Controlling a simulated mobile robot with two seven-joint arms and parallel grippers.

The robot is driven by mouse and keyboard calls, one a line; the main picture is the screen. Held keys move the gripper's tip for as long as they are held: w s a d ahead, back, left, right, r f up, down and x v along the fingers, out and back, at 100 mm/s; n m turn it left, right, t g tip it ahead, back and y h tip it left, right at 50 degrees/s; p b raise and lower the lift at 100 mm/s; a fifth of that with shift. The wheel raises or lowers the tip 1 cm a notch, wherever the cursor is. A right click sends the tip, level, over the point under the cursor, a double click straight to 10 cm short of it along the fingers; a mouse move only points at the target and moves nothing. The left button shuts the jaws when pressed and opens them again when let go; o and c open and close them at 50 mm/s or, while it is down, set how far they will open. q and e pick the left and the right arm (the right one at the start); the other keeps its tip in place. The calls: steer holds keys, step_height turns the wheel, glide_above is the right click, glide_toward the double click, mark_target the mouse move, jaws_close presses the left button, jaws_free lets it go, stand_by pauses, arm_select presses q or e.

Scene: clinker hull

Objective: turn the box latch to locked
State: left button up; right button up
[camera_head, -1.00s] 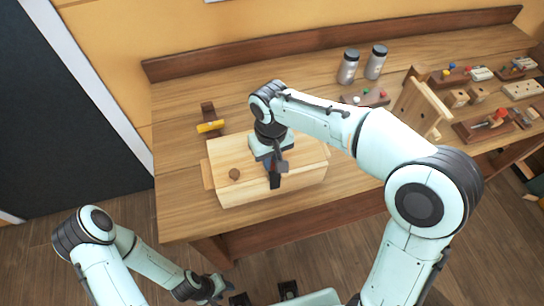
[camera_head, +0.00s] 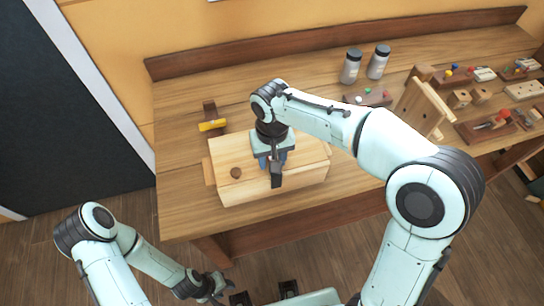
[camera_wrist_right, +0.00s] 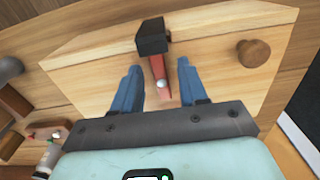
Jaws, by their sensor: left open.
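The pale wooden box (camera_head: 300,185) stands near the bench's front edge, with a round brown knob (camera_head: 235,173) on its lid; the knob also shows in the right wrist view (camera_wrist_right: 254,53). The latch, a red bar (camera_wrist_right: 158,72) with a black block (camera_wrist_right: 152,36) at its far end, lies on the box. My right gripper (camera_wrist_right: 159,70) is above the box, its blue fingers open on either side of the red bar with gaps showing. In the head view its wrist hides much of the latch. My left gripper (camera_head: 217,288) is open, low in front of the bench, away from the box.
A yellow-handled item (camera_head: 212,125) lies behind the box to the left. Two jars (camera_head: 351,66) stand at the back. A wooden board (camera_head: 422,108) and several small trays with parts fill the right side. The bench's left front corner is clear.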

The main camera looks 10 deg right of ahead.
arm_select(q)
steer(key=w+r+p, duration=0.2)
steer(key=r, duration=0.1)
steer(key=shift+w, duration=0.1)
arm_select(e)
step_height(320, 180, up, 13)
steer(key=shift+r, duration=0.2)
stand_by(0.6)
